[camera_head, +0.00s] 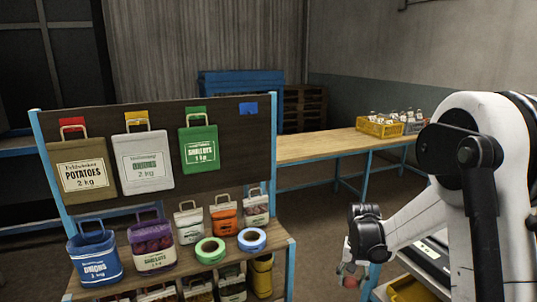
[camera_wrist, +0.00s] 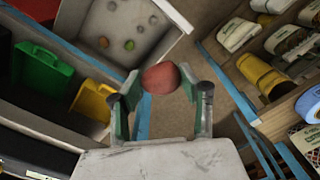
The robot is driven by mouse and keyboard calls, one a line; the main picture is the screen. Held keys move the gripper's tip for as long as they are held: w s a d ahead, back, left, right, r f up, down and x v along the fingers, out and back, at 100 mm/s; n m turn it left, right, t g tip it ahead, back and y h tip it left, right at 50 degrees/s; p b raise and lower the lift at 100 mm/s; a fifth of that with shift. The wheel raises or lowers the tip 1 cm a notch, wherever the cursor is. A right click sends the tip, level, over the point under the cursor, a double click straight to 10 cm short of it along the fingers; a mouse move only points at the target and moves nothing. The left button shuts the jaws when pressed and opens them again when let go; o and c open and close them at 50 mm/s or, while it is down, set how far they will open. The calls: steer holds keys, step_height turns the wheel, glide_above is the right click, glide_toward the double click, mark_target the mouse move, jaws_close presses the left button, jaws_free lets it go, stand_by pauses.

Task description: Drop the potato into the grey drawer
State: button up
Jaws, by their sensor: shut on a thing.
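My gripper (camera_wrist: 160,82) is shut on a reddish, rounded potato (camera_wrist: 161,78), which sits between the two fingertips in the wrist view. In the head view my gripper (camera_head: 352,268) hangs low at the right, with a small reddish bit of the potato (camera_head: 349,281) at its end. A light grey open drawer (camera_wrist: 92,20) shows at the top of the wrist view, with several small round things inside. In the picture the potato is just below and right of the drawer's corner, apart from it.
A green bin (camera_wrist: 42,70) and a yellow bin (camera_wrist: 92,101) lie left of my gripper in the wrist view. A rack (camera_head: 100,205) with several sacks stands at the left of the head view. A wooden table (camera_head: 315,146) with a yellow crate (camera_head: 380,128) is behind.

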steer(key=s+a+f+n, duration=0.3)
steer(key=s+a, duration=0.2)
steer(key=s, duration=0.2)
steer(key=shift+a+f+n+b, duration=0.3)
steer(key=shift+a+f+b, duration=0.05)
steer(key=shift+b, duration=0.05)
